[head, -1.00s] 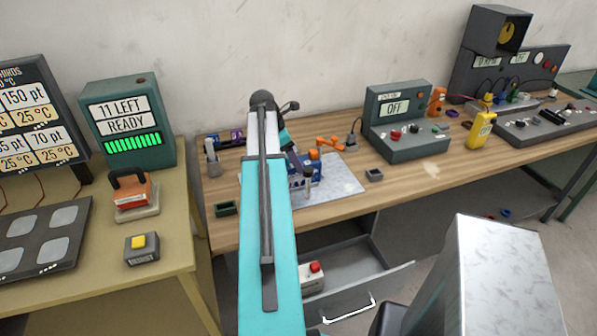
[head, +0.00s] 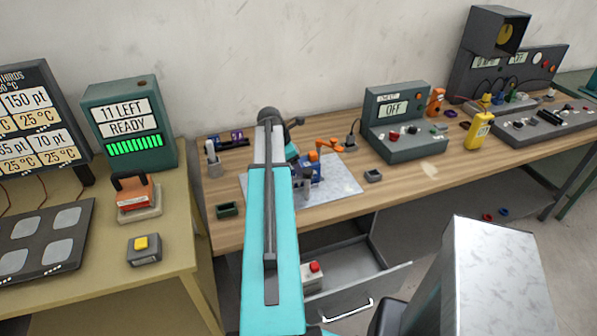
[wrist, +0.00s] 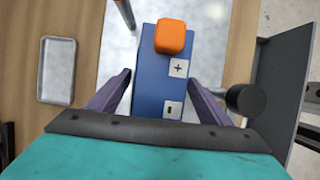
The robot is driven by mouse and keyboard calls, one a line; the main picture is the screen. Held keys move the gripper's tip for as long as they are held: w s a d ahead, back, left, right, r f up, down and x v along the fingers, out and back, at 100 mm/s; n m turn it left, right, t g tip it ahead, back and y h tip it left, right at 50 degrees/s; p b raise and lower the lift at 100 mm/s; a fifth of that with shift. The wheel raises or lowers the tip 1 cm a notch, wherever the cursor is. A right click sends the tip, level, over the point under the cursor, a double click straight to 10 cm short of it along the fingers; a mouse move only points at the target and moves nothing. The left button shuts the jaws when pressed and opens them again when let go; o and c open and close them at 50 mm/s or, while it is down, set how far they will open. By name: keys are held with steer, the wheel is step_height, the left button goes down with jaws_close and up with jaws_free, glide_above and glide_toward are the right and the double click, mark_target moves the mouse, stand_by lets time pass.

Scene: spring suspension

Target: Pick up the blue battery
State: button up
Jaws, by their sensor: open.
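A blue block with plus and minus labels (wrist: 165,72), the thing here that fits the blue battery, lies under my gripper in the wrist view, with an orange cap at its far end. It also shows in the head view as a blue body (head: 314,173) beside my arm, partly hidden. My gripper (wrist: 160,78) is open, with one dark purple finger on each side of the block. The fingers look apart from its sides; their height over it is hard to tell.
The block is on a pale metal plate (head: 343,184) on the wooden bench (head: 430,171). A green control box (head: 397,145) stands farther right on the bench.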

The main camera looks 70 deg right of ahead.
steer(key=shift+f, duration=0.15)
stand_by(0.4)
jaws_close()
steer(key=shift+d, duration=0.1)
